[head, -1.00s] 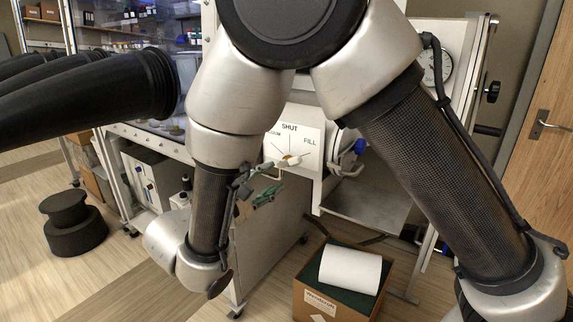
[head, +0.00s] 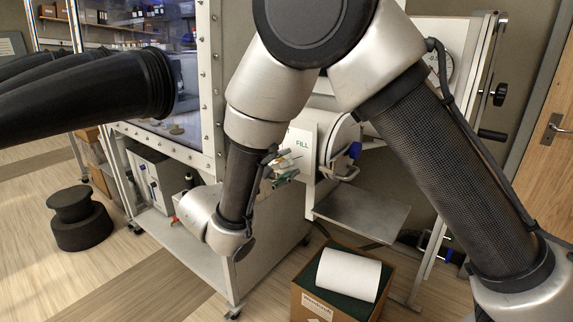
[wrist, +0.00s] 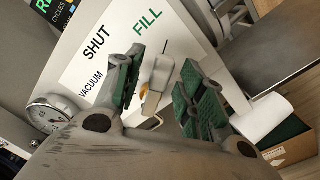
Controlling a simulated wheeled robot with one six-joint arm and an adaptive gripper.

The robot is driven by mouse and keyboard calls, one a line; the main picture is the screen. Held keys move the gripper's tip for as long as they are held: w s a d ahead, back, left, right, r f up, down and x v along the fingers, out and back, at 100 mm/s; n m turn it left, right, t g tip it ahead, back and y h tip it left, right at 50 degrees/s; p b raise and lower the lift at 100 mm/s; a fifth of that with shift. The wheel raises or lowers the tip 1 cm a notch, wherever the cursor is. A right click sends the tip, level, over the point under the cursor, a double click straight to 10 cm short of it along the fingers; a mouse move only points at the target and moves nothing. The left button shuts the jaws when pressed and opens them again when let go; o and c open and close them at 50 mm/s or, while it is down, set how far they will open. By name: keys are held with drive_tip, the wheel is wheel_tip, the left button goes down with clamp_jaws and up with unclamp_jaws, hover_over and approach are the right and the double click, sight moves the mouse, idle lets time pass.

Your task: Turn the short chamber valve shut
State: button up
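The short chamber valve (wrist: 154,88) is a pale lever on a brownish hub, on a white dial plate (wrist: 112,28) marked VACUUM, SHUT and FILL. In the wrist view its lever lies roughly along the FILL mark, turned away from SHUT. My gripper (wrist: 163,66) is open, its green-padded fingers on either side of the lever with gaps visible. In the head view my gripper (head: 285,170) is in front of the dial plate (head: 301,143). There my arm hides the SHUT label, and the valve is mostly covered.
A round gauge (wrist: 48,112) is left of the dial plate. A cylindrical antechamber with a blue clamp (head: 354,151) is right of the plate, above a metal shelf (head: 358,215). A cardboard box with a white roll (head: 349,274) stands on the floor. Black glove sleeves (head: 90,95) stick out left.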

drive_tip(key=shift+w+d, duration=0.4)
drive_tip(key=shift+w, duration=0.15)
clamp_jaws()
